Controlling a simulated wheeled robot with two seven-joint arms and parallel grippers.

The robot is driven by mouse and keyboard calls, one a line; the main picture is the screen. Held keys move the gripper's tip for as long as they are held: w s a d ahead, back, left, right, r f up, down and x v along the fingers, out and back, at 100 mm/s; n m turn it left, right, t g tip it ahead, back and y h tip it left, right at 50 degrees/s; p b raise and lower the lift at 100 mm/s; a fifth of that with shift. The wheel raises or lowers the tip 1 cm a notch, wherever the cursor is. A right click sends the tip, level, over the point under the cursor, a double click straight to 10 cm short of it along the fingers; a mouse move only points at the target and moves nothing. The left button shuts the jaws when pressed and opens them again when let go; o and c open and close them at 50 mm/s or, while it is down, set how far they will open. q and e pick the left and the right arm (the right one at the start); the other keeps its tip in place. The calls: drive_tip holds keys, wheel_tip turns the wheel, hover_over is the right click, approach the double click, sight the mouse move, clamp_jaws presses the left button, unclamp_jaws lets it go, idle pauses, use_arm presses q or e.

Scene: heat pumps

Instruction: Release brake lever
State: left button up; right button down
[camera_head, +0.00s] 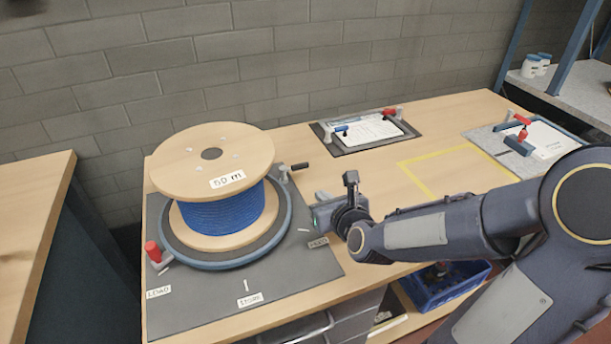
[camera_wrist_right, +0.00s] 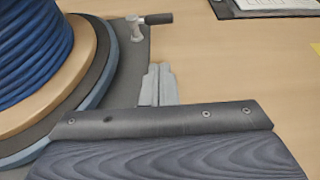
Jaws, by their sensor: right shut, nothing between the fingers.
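A wooden cable reel (camera_head: 212,162) wound with blue cable stands on a round grey turntable (camera_head: 283,215). A lever with a black handle (camera_head: 300,167) on a small grey post sits at the turntable's back right; the handle also shows in the right wrist view (camera_wrist_right: 158,18). A red-handled lever (camera_head: 153,251) sits at the turntable's front left. I cannot tell from the labels which one is the brake lever. My right gripper (camera_head: 314,212) is shut and empty, right of the turntable and apart from both levers. Its fingers (camera_wrist_right: 159,82) point towards the black-handled lever. My left gripper is out of view.
The dark mat (camera_head: 210,305) under the turntable carries small white labels. Behind is a clipboard with paper (camera_head: 372,131); another board (camera_head: 545,140) lies at the right. A yellow taped area (camera_head: 455,172) is empty. A blue crate (camera_head: 445,288) is below the table.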

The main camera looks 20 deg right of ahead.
drive_tip(key=x, duration=0.7)
drive_tip(key=shift+w+f, duration=0.2)
drive_tip(key=shift+w, duration=0.05)
drive_tip(key=shift+w+r+p, duration=0.15)
drive_tip(key=shift+w+p, duration=0.1)
drive_tip(key=shift+w, duration=0.35)
drive_tip(key=shift+w+r+p, duration=0.15)
drive_tip(key=shift+w+p, duration=0.05)
drive_tip(key=shift+w, duration=0.45)
drive_tip(key=shift+w+d+r, duration=0.1)
drive_tip(key=shift+w+d, duration=0.05)
drive_tip(key=shift+w, duration=0.65)
